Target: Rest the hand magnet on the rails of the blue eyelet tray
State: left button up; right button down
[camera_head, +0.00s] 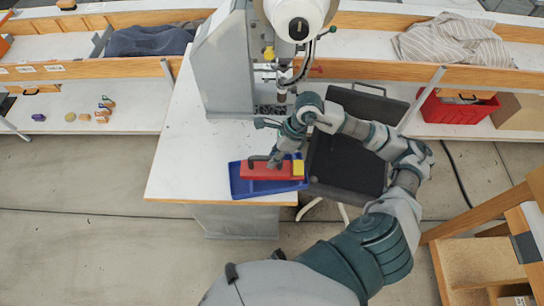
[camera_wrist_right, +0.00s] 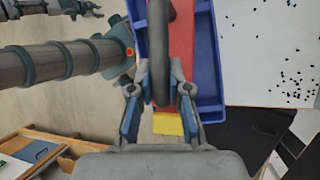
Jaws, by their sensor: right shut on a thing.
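The hand magnet (camera_head: 256,171) is a red bar with a yellow end, lying lengthwise over the blue eyelet tray (camera_head: 237,187) near the front right of the white table. In the right wrist view the magnet (camera_wrist_right: 183,60) shows its dark looped handle, with the yellow end nearest my wrist. The tray wall (camera_wrist_right: 207,62) runs alongside it. My right gripper (camera_head: 277,157) is above the magnet; in the wrist view its fingers (camera_wrist_right: 157,82) are shut on the handle. Whether the magnet touches the rails cannot be told. My left gripper is not in view.
The grey and white press (camera_head: 225,65) stands behind the tray. A black chair (camera_head: 345,160) is close to the table's right edge. Small black specks (camera_wrist_right: 290,80) are scattered on the table. The table's left part (camera_head: 185,165) is clear.

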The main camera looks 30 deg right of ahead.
jog(key=shift+d+f, duration=0.2)
jog(key=shift+d, duration=0.65)
jog(key=shift+a, duration=0.35)
jog(key=shift+a+f, duration=0.1)
jog(key=shift+a, duration=0.25)
jog(key=shift+d+f+b, duration=0.3)
jog(key=shift+d+b, duration=0.15)
jog(key=shift+d, duration=0.05)
jog(key=c, duration=1)
grip_release()
jog(key=shift+c, duration=0.2)
jog(key=shift+a, duration=0.35)
jog(key=shift+r, duration=0.25)
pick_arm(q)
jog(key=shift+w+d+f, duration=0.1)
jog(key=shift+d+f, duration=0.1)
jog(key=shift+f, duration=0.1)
pick_arm(e)
jog(key=v, duration=1.1)
jog(key=shift+d+r, duration=0.25)
